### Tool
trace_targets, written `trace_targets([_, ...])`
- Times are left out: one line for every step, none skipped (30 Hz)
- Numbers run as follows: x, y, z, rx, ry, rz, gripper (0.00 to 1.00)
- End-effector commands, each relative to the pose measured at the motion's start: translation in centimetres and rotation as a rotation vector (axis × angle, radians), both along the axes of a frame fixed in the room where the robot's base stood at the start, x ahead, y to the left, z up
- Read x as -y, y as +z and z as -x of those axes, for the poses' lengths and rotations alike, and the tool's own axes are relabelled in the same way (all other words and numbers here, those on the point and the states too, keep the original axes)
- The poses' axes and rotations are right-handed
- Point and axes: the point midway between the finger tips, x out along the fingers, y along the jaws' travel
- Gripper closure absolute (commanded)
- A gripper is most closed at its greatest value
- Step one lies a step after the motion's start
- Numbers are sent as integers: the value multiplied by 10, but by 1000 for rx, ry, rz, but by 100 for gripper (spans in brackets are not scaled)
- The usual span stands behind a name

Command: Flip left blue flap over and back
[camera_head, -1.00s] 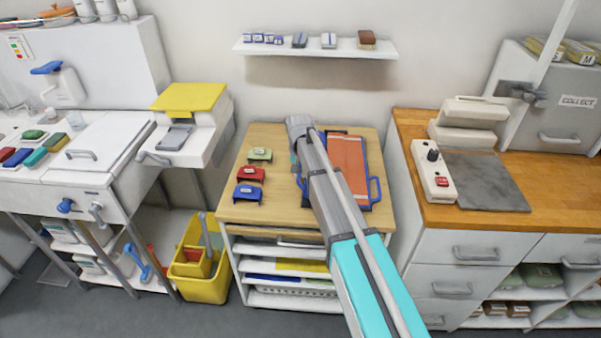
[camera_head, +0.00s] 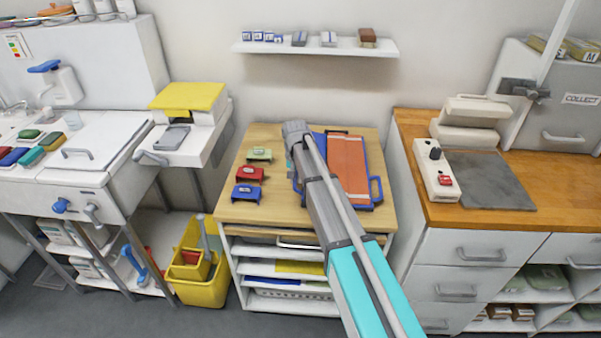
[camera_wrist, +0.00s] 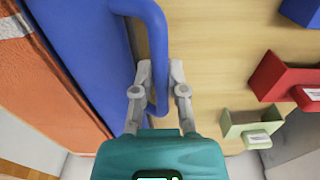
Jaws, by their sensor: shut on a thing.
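A board with an orange panel (camera_head: 347,163) lies on the wooden top of the middle cabinet. The left blue flap (camera_wrist: 80,45) lies along the panel's left side and looks flat; my arm hides most of it in the head view. Its looped blue handle (camera_wrist: 154,30) sticks out from its outer edge. My gripper (camera_wrist: 160,72) is shut on this handle, with one finger on each side of the bar. In the head view my arm hides the fingers. Another blue handle (camera_head: 376,189) is on the board's right side.
Green (camera_head: 260,154), red (camera_head: 249,174) and blue (camera_head: 247,193) holders stand in a column left of the board, close to my gripper. A wall shelf (camera_head: 315,48) is above and behind. A higher wooden counter (camera_head: 480,205) stands to the right.

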Motion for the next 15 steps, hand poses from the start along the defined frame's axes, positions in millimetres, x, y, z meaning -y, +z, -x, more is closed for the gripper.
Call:
trace_targets([-1,0,1,-1,1,-1,100])
trace_targets([-1,1,1,-1,1,-1,100])
trace_targets([-1,1,1,-1,1,-1,100])
trace_targets([-1,1,1,-1,1,-1,100])
trace_targets([-1,1,1,-1,1,-1,100])
trace_targets([-1,1,1,-1,1,-1,100])
trace_targets([-1,0,1,-1,1,-2,100])
trace_targets([-1,-1,1,-1,1,-2,100])
trace_targets([-1,-2,1,-1,1,-2,100])
trace_targets([-1,-4,1,-1,1,-2,100])
trace_targets([-1,-6,1,-1,1,-2,100])
trace_targets([-2,-9,1,-1,1,-2,100])
trace_targets([-2,-11,1,-2,1,-2,100])
trace_targets([-2,-14,1,-2,1,-2,100])
trace_targets([-2,-17,1,-2,1,-2,100])
